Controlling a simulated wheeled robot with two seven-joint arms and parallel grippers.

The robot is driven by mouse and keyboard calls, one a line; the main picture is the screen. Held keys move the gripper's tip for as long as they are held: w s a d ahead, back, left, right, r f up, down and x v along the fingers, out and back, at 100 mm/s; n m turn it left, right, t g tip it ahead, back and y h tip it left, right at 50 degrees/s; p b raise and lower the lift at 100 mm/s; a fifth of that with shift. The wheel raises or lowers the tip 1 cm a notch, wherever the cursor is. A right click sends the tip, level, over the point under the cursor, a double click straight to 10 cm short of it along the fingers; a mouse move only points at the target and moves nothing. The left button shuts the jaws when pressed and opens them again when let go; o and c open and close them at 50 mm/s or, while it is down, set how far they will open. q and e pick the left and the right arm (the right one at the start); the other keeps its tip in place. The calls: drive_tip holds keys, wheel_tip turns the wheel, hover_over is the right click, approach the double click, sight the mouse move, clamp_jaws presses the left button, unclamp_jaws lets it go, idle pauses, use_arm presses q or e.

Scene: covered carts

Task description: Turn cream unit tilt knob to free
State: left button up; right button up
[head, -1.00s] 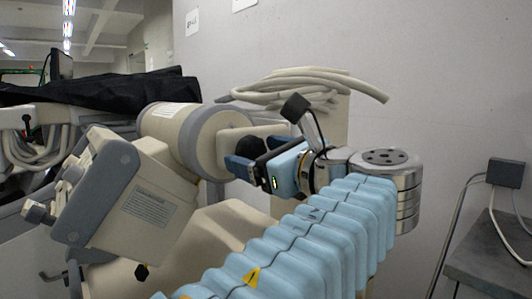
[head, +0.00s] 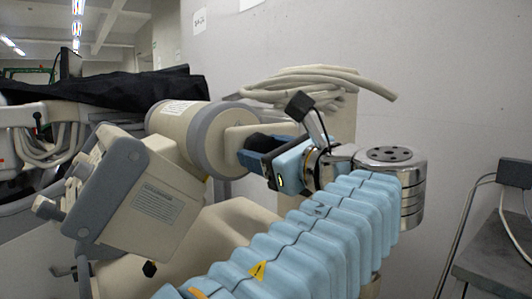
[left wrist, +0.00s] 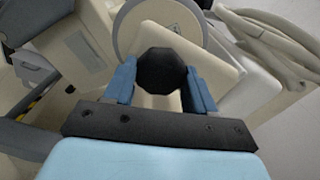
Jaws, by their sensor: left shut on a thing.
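The cream unit (head: 160,200) stands at left centre with a cream and grey cylinder (head: 180,130) on it. The black tilt knob (head: 262,142) sits on the cream arm just right of the cylinder, partly hidden by my gripper. In the left wrist view the knob (left wrist: 161,70) is a dark many-sided disc between the two blue fingers. My left gripper (head: 254,152) is shut on the knob, reaching in from the right with its light blue arm. The knob's markings, if any, cannot be read. My right gripper is not in view.
Pale hoses (head: 310,85) lie coiled above and behind my gripper, near the grey wall. A black cover (head: 110,95) drapes equipment at the back left. A grey table (head: 492,262) with a dark box (head: 514,173) above it stands at the right.

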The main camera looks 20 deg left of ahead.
use_arm(q)
drive_tip(key=shift+n+b, duration=4.75)
drive_tip(key=shift+n, duration=4.05)
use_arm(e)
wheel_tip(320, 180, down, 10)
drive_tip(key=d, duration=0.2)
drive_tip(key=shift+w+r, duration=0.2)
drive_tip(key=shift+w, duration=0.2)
use_arm(q)
drive_tip(key=o, duration=1)
drive_tip(key=shift+o, duration=0.2)
